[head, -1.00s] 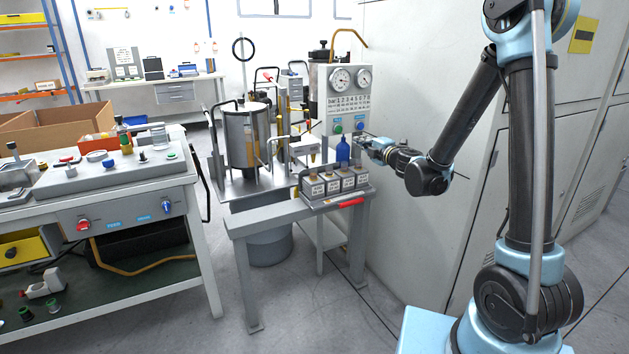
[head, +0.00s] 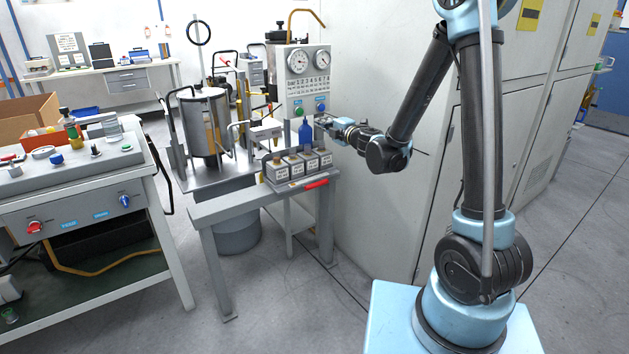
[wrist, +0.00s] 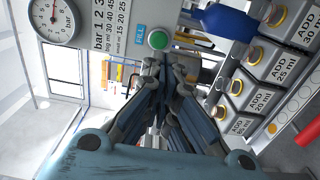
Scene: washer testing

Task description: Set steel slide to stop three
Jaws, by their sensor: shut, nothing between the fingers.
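My gripper (head: 322,122) is shut and empty beside the right end of the small grey bench, right of the blue bottle (head: 304,134). In the wrist view its closed fingertips (wrist: 166,66) show just below a green button (wrist: 158,40). I cannot tell whether they touch anything. A row of grey blocks marked ADD with ml values (wrist: 238,92) stands to their right in that view. The same row (head: 298,168) sits on the bench in the head view. I cannot pick out the steel slide or its numbered stops with certainty.
A gauge panel (head: 307,75) stands behind the bench, next to a steel cylinder (head: 205,122). A red handle (head: 316,184) lies along the bench's front. A control table (head: 70,185) stands at left. A large grey cabinet (head: 375,75) is close behind my arm. Floor in front is clear.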

